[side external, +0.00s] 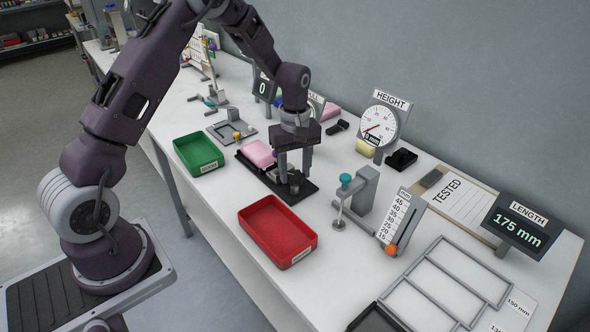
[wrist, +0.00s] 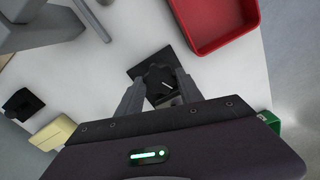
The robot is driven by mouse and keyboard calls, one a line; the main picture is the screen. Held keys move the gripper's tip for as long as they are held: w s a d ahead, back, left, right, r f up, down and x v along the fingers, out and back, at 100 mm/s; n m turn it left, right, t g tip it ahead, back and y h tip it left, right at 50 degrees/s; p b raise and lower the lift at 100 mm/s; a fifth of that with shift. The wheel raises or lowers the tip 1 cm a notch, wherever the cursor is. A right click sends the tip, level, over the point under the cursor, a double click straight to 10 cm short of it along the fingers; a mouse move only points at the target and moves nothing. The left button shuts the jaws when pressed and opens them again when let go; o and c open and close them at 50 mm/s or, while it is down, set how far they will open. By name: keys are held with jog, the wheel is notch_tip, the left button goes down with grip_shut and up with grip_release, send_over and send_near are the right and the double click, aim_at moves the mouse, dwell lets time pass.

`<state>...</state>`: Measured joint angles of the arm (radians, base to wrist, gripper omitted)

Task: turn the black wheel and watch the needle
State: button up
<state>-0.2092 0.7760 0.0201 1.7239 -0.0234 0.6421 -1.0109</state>
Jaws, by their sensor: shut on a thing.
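The black wheel (wrist: 158,74) sits on a black base plate (side external: 303,191) and shows between my fingers in the wrist view. My gripper (side external: 295,172) points down over the right end of that plate. Its fingers (wrist: 160,92) are shut on the wheel, one on each side. A pink block (side external: 258,153) lies at the plate's other end. A dial marked PULL (side external: 316,103) is mostly hidden behind my arm, and its needle cannot be read. The HEIGHT dial (side external: 381,123) has a red needle pointing lower left, above a 0 mm readout.
A green tray (side external: 198,153) stands left of the plate and a red tray (side external: 278,231) in front. A grey stand with a teal knob (side external: 346,181) is close on the right. A dark display (side external: 263,86) reads 0. Bare table lies between the plate and red tray.

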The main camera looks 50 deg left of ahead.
jog(key=m, duration=0.8)
jog(key=shift+m, duration=0.4)
jog(key=m, duration=0.4)
jog(key=shift+m, duration=1.9)
jog(key=o, duration=1.4)
jog(key=shift+r, duration=0.1)
